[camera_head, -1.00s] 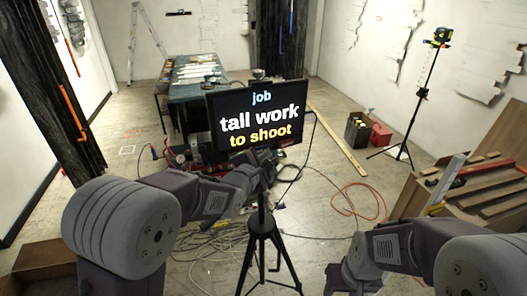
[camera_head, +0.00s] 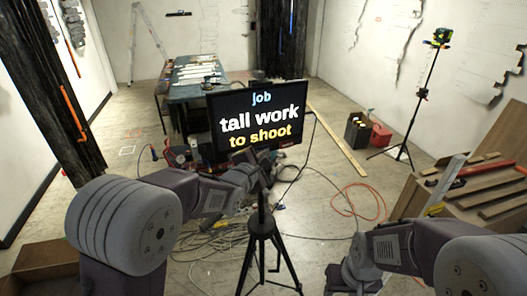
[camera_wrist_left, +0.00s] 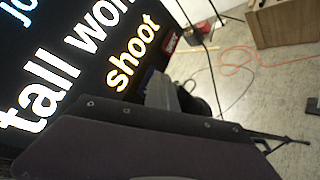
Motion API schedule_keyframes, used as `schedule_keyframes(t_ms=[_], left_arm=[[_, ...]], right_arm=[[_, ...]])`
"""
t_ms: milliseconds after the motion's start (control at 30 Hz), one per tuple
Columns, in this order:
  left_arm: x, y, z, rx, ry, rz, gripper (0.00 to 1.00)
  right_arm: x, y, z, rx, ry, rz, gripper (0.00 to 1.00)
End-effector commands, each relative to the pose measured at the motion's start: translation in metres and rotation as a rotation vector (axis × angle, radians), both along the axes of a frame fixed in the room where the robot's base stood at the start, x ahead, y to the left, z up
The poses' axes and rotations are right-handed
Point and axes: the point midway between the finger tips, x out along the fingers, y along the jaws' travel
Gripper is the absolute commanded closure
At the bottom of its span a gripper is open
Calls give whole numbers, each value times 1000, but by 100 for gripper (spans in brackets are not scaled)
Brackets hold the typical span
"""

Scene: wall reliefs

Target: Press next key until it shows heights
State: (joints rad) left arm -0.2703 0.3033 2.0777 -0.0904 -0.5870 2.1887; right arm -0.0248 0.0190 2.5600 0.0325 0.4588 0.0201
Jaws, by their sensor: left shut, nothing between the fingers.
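A black screen (camera_head: 231,143) on a tripod stands in front of me. It reads "job", "tall work" and "to shoot". In the left wrist view the screen (camera_wrist_left: 84,100) shows large and tilted. A small red key with pale lettering (camera_wrist_left: 171,41) sits at its lower right corner; the lettering is too small to read surely. My left gripper (camera_head: 264,163) is shut and empty, at the screen's lower edge. In the left wrist view the gripper (camera_wrist_left: 160,88) is close to the key, with a gap visible. My right gripper (camera_head: 336,277) is low at the bottom, its fingers unclear.
The black tripod (camera_head: 262,228) stands below the screen. Cables (camera_head: 215,243) lie on the floor, with a red hose (camera_head: 362,203) to the right. A work table (camera_head: 190,90) is behind. A laser on a tripod (camera_head: 441,37) and wooden boards (camera_head: 470,187) are at right.

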Motion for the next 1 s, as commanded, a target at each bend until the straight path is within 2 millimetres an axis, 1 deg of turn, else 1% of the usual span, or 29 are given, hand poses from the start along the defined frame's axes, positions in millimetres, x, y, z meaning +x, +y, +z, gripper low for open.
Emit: schedule_keyframes(t_ms=[467,567,800,1000], left_arm=[[2,1,0,-1,1,1,100],[0,0,-1,-1,-1,1,100],[-12,-6,-2,-1,-1,0,100],[-14,-7,0,-1,-1,1,100]], right_arm=[[0,0,0,0,0,0,51],[0,0,-2,0,0,0,51],[0,0,-10,0,0,0,51],[0,0,-9,0,0,0,51]])
